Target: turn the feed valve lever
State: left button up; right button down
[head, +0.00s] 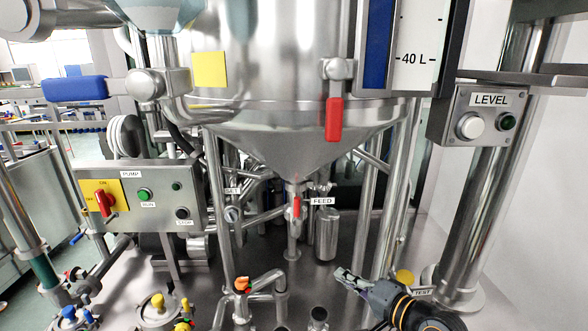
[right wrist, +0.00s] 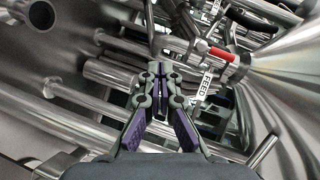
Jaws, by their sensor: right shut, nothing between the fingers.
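The feed valve lever (head: 296,207) is a small red handle below the cone of the steel tank, beside the FEED label (head: 321,201). It hangs about vertically in the head view. In the right wrist view the red lever (right wrist: 222,54) shows at upper right, with the FEED label (right wrist: 206,86) near it. My right gripper (head: 342,273) is low and to the right of the lever in the head view. In the right wrist view its fingers (right wrist: 160,70) are shut and empty, apart from the lever. My left gripper is not in view.
The steel tank (head: 270,75) hangs above, with a larger red lever (head: 334,119) on its side. Steel legs and pipes (head: 381,215) crowd the valve. The pump panel (head: 145,200) stands at left and the level box (head: 483,116) at right. Several small valves stand low in front.

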jog(key=s+d+f+n+g+h, duration=0.4)
jog(key=s+f+n+h, duration=0.1)
jog(key=s+f, duration=0.55)
jog(key=s+d+f+n+g+h, duration=0.45)
jog(key=s+f, duration=0.45)
jog(key=s, duration=0.3)
jog(key=s+d+f+g, duration=0.1)
jog(key=d+f, duration=0.1)
jog(key=f, duration=1.1)
jog(key=s+d+f+g, duration=0.1)
jog(key=f, duration=1.2)
jog(key=s+d+f+g, duration=0.1)
jog(key=s+f, duration=1.6)
jog(key=s, duration=0.2)
jog(key=shift+d+m, duration=0.3)
jog(key=shift+m, duration=0.05)
